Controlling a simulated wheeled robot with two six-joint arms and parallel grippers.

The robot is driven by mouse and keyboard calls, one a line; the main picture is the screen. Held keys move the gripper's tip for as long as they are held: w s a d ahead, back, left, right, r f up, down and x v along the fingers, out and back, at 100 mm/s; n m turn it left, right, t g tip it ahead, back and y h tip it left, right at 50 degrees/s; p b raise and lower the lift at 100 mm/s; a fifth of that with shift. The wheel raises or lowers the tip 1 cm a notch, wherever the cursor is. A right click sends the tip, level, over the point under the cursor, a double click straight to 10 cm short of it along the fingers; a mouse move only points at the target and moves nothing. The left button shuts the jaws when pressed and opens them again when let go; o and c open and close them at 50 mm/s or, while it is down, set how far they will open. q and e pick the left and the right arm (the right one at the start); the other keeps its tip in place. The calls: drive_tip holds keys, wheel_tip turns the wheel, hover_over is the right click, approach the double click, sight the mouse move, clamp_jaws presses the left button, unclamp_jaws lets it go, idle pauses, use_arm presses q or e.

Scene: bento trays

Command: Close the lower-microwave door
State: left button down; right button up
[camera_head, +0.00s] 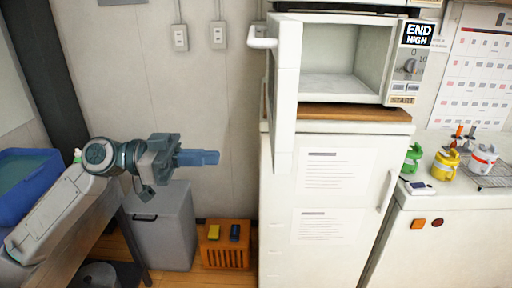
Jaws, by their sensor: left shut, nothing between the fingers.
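The lower microwave (395,65) is white and stands on a wooden board on top of a white cabinet. The empty cavity (335,82) shows. My left gripper (212,158) is shut and empty, pointing right. In the picture it is left of and lower than the door, apart from it. My right gripper is not in view.
A white cabinet (375,165) with papers stands under the microwave. An orange crate (226,258) and a grey bin (165,230) stand on the floor. A blue tub (28,185) is at left. A counter with small colored jugs (445,164) is at right.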

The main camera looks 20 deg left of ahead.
sight(273, 157)
use_arm(q)
drive_tip(key=p+x, duration=0.5)
drive_tip(key=x, duration=0.3)
drive_tip(key=shift+d+r+p, duration=0.1)
drive_tip(key=shift+r+p, duration=0.05)
drive_tip(key=shift+p, duration=0.15)
drive_tip(key=shift+w+d+p, duration=0.2)
drive_tip(key=shift+d+p, duration=0.15)
drive_tip(key=shift+d, duration=0.4)
drive_tip(key=shift+w, duration=0.1)
